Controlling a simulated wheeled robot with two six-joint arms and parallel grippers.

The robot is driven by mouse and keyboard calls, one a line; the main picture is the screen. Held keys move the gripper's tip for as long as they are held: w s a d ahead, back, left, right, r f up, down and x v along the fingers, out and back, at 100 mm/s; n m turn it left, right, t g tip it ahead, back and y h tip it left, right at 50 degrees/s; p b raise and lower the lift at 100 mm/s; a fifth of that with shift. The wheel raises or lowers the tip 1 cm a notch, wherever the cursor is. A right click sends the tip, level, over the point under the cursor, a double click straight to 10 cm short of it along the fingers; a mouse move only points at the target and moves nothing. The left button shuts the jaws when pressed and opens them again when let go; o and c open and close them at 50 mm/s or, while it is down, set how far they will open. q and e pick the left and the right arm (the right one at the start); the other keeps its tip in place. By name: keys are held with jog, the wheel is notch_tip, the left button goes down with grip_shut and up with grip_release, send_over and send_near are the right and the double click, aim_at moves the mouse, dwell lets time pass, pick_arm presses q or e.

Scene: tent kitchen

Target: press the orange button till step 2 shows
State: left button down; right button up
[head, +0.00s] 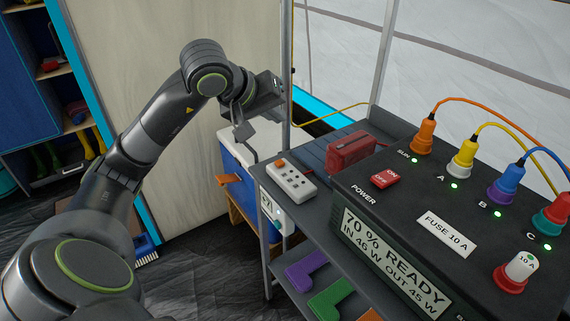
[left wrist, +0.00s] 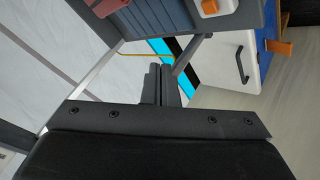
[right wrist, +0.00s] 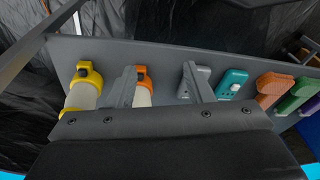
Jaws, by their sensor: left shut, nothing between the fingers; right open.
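A light grey control box (head: 291,181) with an orange button (head: 281,162) at its far end lies on the shelf top, left of the power station. Part of the box and the orange button (left wrist: 209,7) also show at the top of the left wrist view. A small white unit with a dark panel (head: 271,212) hangs at the shelf's left side; its writing is too small to read. My left gripper (head: 247,140) is shut and empty, to the left of the button and apart from it. My right gripper (right wrist: 160,80) is open and empty over a lower shelf.
A black power station (head: 447,230) with coloured plugs fills the right of the shelf top. A red box (head: 351,151) stands behind the control box. A blue-and-white cooler (head: 236,155) is left of the shelf. The lower shelf (right wrist: 160,50) holds several torches and coloured items.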

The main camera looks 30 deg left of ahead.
pick_arm(q)
jog(key=b, duration=0.2)
send_over(280, 163)
jog(key=f, duration=0.6)
jog(key=shift+s+a, duration=0.25)
jog(key=shift+s, duration=0.15)
notch_tip(280, 163, down, 2)
jog(key=b, duration=0.3)
jog(key=shift+f, duration=0.4)
pick_arm(e)
jog(key=w+r+t, duration=0.5)
jog(key=w+r, duration=0.1)
jog(key=r, duration=0.1)
jog(key=shift+a, duration=0.35)
pick_arm(q)
jog(key=shift+f+b, duration=0.1)
jog(key=shift+b, duration=0.25)
pick_arm(e)
jog(key=shift+f, duration=0.15)
pick_arm(q)
jog(key=shift+f+b, duration=0.35)
jog(key=shift+b, duration=0.35)
pick_arm(e)
jog(key=shift+f, duration=0.7)
